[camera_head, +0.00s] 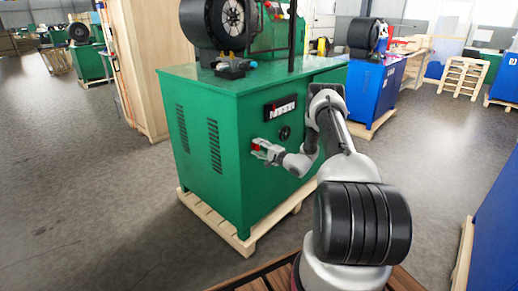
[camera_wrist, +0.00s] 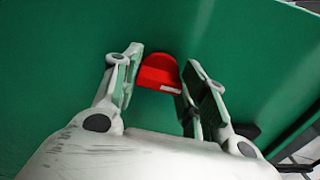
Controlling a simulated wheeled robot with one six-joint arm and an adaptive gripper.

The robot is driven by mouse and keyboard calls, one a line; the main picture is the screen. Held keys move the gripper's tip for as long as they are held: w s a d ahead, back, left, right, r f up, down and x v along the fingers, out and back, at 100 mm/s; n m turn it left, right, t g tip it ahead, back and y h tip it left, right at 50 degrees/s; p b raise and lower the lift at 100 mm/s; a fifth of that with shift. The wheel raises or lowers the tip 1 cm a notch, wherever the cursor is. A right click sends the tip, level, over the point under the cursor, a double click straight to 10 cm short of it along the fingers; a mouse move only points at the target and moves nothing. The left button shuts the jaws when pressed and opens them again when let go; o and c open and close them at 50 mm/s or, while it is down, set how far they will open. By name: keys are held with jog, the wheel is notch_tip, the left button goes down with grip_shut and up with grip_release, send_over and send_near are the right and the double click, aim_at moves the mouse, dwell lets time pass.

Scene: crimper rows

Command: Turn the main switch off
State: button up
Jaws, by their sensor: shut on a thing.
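The main switch is a red knob (camera_wrist: 158,72) on the green cabinet face, between my fingers in the wrist view. It also shows as a small red spot (camera_head: 256,147) in the head view, partly hidden by my gripper. My gripper (camera_wrist: 157,88) has a finger on each side of the knob and is shut on it. In the head view my gripper (camera_head: 263,150) is against the front of the green cabinet (camera_head: 215,160). The knob's exact turn angle is hard to tell.
A dark panel with white markings (camera_head: 281,108) and a black round dial (camera_head: 284,133) sit above the switch. The cabinet stands on a wooden pallet (camera_head: 240,241). A blue machine (camera_head: 370,88) stands behind right.

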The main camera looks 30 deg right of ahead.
jog(key=shift+n, duration=0.6)
jog(key=shift+f, duration=0.1)
jog(key=o, duration=1)
jog(key=v, duration=1.2)
